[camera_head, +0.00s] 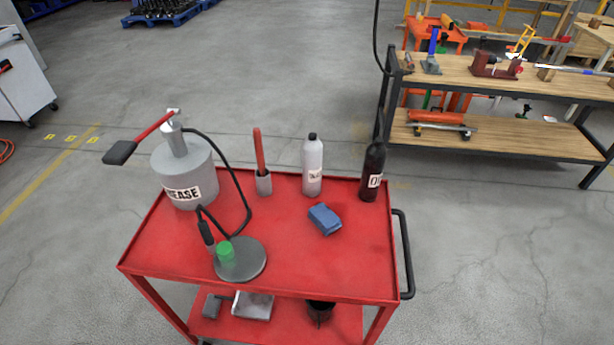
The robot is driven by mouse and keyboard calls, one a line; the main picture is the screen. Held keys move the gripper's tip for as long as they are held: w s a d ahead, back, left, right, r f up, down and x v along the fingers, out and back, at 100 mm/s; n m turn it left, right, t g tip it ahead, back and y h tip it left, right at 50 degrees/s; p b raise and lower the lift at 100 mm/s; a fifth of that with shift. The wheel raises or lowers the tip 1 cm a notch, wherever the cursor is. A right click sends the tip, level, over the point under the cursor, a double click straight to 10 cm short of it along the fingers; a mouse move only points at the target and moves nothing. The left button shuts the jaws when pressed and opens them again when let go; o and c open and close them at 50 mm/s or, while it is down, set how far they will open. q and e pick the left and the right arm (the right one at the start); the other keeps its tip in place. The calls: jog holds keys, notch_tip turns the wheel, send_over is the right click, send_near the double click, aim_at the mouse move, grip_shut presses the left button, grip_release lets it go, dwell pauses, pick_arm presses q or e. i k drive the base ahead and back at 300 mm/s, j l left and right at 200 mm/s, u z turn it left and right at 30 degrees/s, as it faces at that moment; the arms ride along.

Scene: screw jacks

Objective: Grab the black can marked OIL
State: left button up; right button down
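The black can (373,172) stands upright at the back right corner of the red cart's top (290,262). It has a white label whose visible letters start with "O". A thin dark spout or hose rises from its top. Neither of my grippers shows in the head view.
On the cart top stand a grey GREASE pump (183,166) with a hose, a red-handled brush (262,170), a silver bottle (312,166) left of the can, a blue cloth or block (324,219) and a grey disc (240,259). A black handle (405,255) sticks out right. A workbench (500,77) stands behind.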

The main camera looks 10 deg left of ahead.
aim_at(375, 157)
jog(key=l+u, duration=0.35)
jog(key=k+l+u, duration=0.15)
jog(key=l+u, duration=0.15)
jog(key=k+l+u, duration=0.15)
jog(key=l+u, duration=0.2)
jog(key=k+l, duration=0.25)
jog(key=l, duration=0.2)
jog(key=k+l+u, duration=0.1)
jog(key=l, duration=0.3)
jog(key=k+l, duration=0.35)
jog(key=l+u, duration=0.05)
jog(key=l, duration=0.05)
